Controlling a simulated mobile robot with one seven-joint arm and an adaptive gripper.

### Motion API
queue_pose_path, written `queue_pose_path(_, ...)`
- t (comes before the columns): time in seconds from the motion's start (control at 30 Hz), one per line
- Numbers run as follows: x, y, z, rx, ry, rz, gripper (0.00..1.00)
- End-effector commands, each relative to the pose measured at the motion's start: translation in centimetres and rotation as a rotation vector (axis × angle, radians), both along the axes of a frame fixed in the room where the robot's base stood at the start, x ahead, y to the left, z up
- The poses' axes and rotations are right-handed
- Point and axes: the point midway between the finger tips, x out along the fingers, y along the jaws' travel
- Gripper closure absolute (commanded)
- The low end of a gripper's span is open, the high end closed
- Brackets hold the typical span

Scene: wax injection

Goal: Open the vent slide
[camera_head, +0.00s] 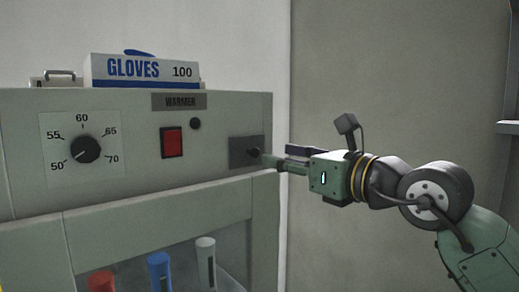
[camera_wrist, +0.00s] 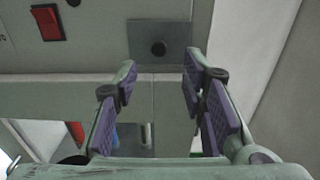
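The vent slide is a dark grey plate (camera_head: 238,153) with a small black knob (camera_head: 254,152), at the right end of the warmer's front panel. In the wrist view the plate (camera_wrist: 143,31) and its round knob (camera_wrist: 158,48) show just beyond my fingertips. My gripper (camera_head: 275,158) reaches in from the right, its tips close to the knob. In the wrist view my gripper (camera_wrist: 159,72) is open, with purple pads apart and nothing between them. I cannot tell whether a finger touches the knob or plate.
The warmer (camera_head: 225,116) has a temperature dial (camera_head: 85,149) and a red switch (camera_head: 172,142). A glove box (camera_head: 140,70) lies on top. Red, blue and white-capped items (camera_head: 160,270) stand behind the window below. The space right of the warmer is free before a plain wall.

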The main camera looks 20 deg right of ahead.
Motion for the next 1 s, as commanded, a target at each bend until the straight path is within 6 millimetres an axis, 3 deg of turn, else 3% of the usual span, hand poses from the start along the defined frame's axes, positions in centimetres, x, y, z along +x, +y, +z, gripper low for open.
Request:
queue_pose_path(0.2, 4.0, 1.6, 0.3, 0.0, 0.001, 0.004, 0.62)
queue_pose_path(0.4, 6.2, 2.3, 0.2, 0.001, -0.001, 0.002, 0.62)
queue_pose_path(0.77, 6.8, 2.6, 0.0, 0.001, -0.001, 0.002, 0.62)
queue_pose_path(1.0, 6.8, 2.5, 0.0, 0.001, -0.001, 0.002, 0.77)
